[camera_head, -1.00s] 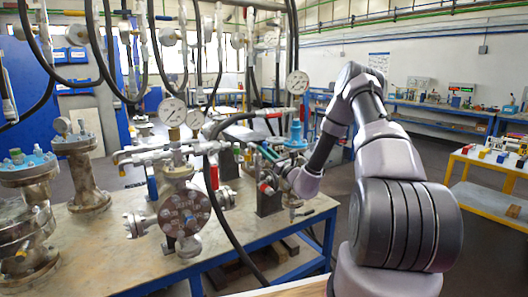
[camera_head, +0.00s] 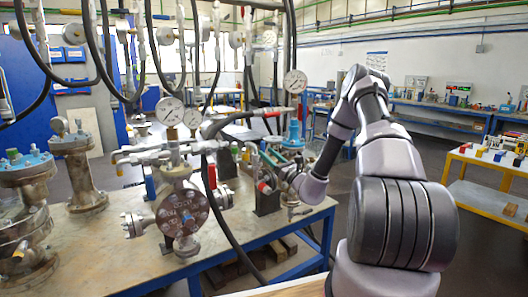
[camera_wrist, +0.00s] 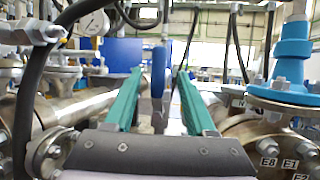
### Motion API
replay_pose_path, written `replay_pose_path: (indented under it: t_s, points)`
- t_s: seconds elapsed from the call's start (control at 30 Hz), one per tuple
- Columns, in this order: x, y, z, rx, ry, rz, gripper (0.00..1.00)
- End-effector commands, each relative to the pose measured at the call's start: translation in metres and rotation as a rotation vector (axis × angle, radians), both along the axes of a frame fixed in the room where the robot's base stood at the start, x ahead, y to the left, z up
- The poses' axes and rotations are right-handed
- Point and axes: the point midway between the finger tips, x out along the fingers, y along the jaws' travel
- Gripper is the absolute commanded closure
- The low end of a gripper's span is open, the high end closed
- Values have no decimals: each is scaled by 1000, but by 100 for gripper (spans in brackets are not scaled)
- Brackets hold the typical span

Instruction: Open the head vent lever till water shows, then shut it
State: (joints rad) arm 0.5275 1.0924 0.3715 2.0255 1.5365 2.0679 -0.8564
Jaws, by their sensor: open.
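My gripper (camera_wrist: 160,76) is open, with its two teal fingers spread and pointing ahead in the wrist view. A blue lever handle (camera_wrist: 158,72) stands upright between the fingers, apart from both; I cannot tell for sure that it is the head vent lever. In the head view my arm reaches to the piping right of the middle flanged vessel (camera_head: 184,214), and my fingers are small and partly lost among the pipes. No water is visible in either view.
A blue-topped valve (camera_wrist: 292,55) stands close on the right in the wrist view. A pressure gauge (camera_wrist: 92,22) and a black hose (camera_wrist: 38,75) are close on the left. More hoses hang over the bench (camera_head: 110,255). A yellow table (camera_head: 485,200) stands at far right.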

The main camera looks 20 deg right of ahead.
Motion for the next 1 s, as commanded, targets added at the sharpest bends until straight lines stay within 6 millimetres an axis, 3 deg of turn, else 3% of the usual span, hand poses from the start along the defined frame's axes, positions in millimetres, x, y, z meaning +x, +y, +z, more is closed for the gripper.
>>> replay_pose_path:
  t_s: [0.2, 0.4, 0.9, 1.0]
  points:
    - [-36, -22, -18, 4, 5, -4, 44]
    - [-55, -31, -27, 1, 2, -1, 44]
    - [-58, -32, -28, 0, 1, 0, 44]
    - [-59, -26, -20, -18, -10, 28, 44]
